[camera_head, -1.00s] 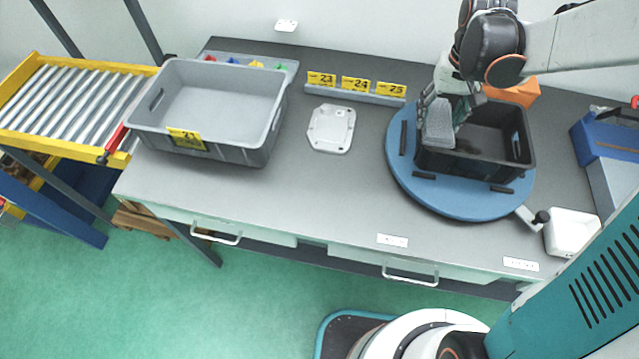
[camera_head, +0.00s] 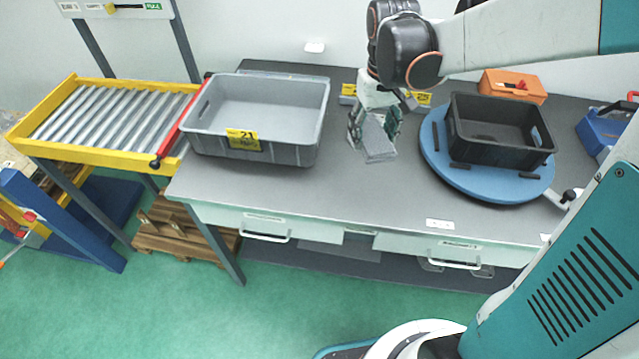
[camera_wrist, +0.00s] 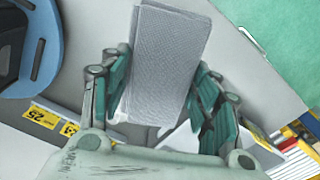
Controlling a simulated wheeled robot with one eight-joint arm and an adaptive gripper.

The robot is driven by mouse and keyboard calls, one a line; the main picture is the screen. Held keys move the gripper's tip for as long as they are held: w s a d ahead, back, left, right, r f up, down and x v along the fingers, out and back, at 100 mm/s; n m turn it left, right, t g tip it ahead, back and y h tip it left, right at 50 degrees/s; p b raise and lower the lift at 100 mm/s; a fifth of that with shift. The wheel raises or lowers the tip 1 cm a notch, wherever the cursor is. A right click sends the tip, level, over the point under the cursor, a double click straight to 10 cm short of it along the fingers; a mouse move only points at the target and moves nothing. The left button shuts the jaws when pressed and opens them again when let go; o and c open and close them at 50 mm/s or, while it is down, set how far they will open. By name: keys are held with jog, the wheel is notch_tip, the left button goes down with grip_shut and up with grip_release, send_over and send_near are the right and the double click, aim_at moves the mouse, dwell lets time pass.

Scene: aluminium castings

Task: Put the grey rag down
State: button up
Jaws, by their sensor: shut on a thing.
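The grey rag (camera_head: 378,148) is a folded, flat cloth held upright over the table, left of the black crate. My gripper (camera_head: 375,125) is shut on it, with its teal-padded fingers on either side. In the wrist view the rag (camera_wrist: 168,60) stands out beyond the fingers, between the left and right pads. The picture does not show clearly whether its lower edge touches the table. A pale flat piece (camera_wrist: 180,138) shows partly behind the fingers in the wrist view; the rag and gripper hide most of that spot in the head view.
A black crate (camera_head: 500,152) stands on a blue round turntable (camera_head: 455,172) to the right. A grey bin (camera_head: 270,150) labelled 21 stands to the left. Yellow number tags (camera_head: 420,98) are behind my gripper. An orange box (camera_head: 513,86) is at the back. The table front (camera_head: 330,195) is bare.

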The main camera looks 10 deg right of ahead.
aim_at(363, 187)
notch_tip(363, 187, down, 18)
jog(key=b, duration=0.5)
jog(key=shift+r+b, duration=0.15)
jog(key=shift+b, duration=0.2)
jog(key=o, duration=1.1)
